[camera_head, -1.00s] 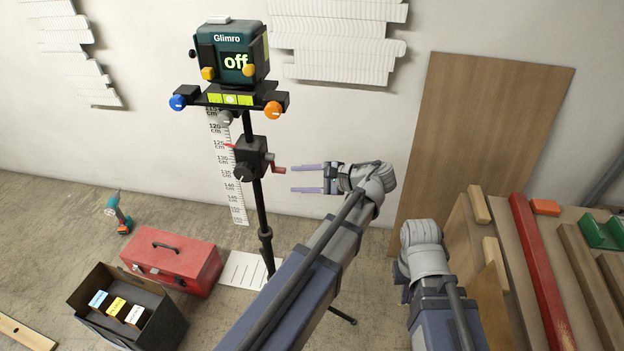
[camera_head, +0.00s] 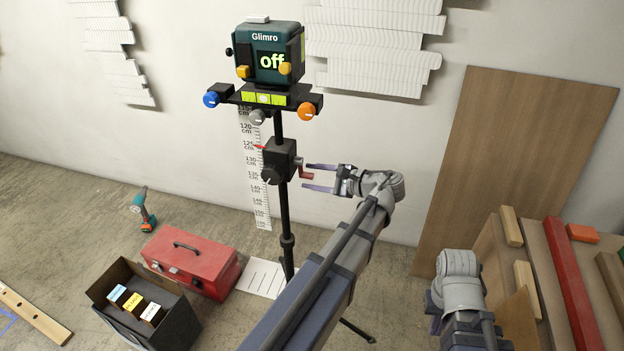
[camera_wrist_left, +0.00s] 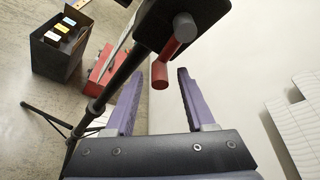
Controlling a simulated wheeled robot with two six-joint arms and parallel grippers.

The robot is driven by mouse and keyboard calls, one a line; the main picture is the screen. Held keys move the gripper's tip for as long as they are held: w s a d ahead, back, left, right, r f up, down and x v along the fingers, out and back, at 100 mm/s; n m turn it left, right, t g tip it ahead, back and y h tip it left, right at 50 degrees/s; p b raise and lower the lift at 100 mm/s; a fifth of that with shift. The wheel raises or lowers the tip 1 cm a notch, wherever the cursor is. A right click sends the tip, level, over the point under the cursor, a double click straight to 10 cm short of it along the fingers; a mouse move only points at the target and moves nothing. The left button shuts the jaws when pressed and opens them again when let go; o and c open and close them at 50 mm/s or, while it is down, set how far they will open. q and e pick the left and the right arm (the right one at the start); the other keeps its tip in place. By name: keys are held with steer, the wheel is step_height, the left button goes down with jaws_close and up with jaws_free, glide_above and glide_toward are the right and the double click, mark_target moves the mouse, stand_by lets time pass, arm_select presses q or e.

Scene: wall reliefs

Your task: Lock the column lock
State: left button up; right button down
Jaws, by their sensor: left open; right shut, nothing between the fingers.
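A black column (camera_head: 284,215) stands upright and carries a black block (camera_head: 281,160). The block has a round dark knob (camera_head: 270,176) with a pale mark on its front and a red crank handle (camera_head: 306,173) on its right side. My left gripper (camera_head: 306,176) is open at the crank, its purple fingertips above and below the red grip. In the left wrist view the red grip (camera_wrist_left: 160,75) sits between the open fingertips (camera_wrist_left: 159,73), not clasped. The knob is hidden there. My right gripper (camera_head: 436,318) is low at the right, its fingers mostly hidden behind its wrist.
A green Glimro device (camera_head: 273,52) reading "off" tops the column, above blue (camera_head: 211,99) and orange (camera_head: 307,111) knobs. A red toolbox (camera_head: 190,262) and black box (camera_head: 170,325) are on the floor at left. Boards (camera_head: 555,245) lie at right.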

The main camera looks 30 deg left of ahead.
arm_select(q)
steer(key=shift+a, duration=0.25)
jaws_close()
stand_by(0.3)
